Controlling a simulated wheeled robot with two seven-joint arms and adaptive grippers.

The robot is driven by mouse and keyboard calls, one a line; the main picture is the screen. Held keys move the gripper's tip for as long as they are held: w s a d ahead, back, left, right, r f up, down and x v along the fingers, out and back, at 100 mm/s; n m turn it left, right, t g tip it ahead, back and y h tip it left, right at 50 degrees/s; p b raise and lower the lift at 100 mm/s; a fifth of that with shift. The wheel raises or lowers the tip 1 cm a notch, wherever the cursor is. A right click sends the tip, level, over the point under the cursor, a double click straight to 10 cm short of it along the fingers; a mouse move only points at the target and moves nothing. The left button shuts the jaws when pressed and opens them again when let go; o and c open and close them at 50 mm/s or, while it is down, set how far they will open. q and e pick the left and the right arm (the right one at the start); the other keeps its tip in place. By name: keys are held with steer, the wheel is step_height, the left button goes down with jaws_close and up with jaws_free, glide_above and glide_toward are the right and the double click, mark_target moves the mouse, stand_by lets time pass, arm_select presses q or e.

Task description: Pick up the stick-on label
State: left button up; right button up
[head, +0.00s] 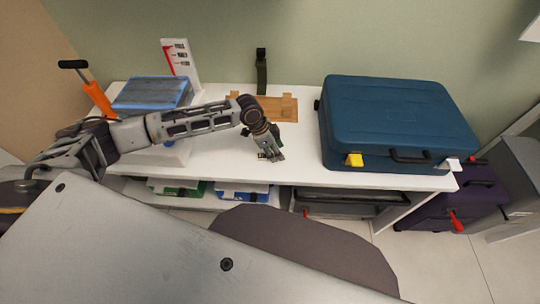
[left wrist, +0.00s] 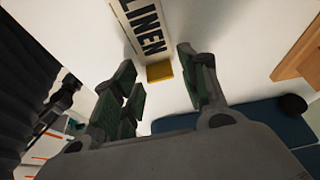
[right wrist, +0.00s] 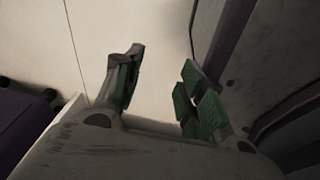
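A stick-on label, white with the dark word LINEN (left wrist: 148,30) and a yellow block (left wrist: 160,71) at its near end, lies on the white shelf top in the left wrist view. My left gripper (left wrist: 157,68) is open, with its green-padded fingers on either side of the yellow end; I cannot tell whether they touch it. In the head view my left gripper (head: 272,157) points down at the white shelf top (head: 225,160) near its front edge, largely hiding the label. My right gripper (right wrist: 162,57) is open and empty over the pale floor, outside the head view.
A blue case (head: 395,120) stands right of my left gripper. A wooden piece (head: 270,107) lies behind it. A blue-topped box (head: 152,93), a sign (head: 180,62) and an orange-handled tool (head: 98,97) are at the left. A purple suitcase (head: 450,208) stands on the floor at right.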

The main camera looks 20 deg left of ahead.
arm_select(q)
steer(key=c, duration=0.4)
steer(key=shift+c, duration=0.2)
steer(key=shift+r, duration=0.3)
step_height(320, 180, up, 10)
steer(key=p, duration=0.1)
steer(key=shift+f, duration=0.25)
arm_select(e)
steer(key=shift+s+d, duration=0.3)
steer(key=shift+d, duration=0.25)
steer(key=shift+s, duration=0.3)
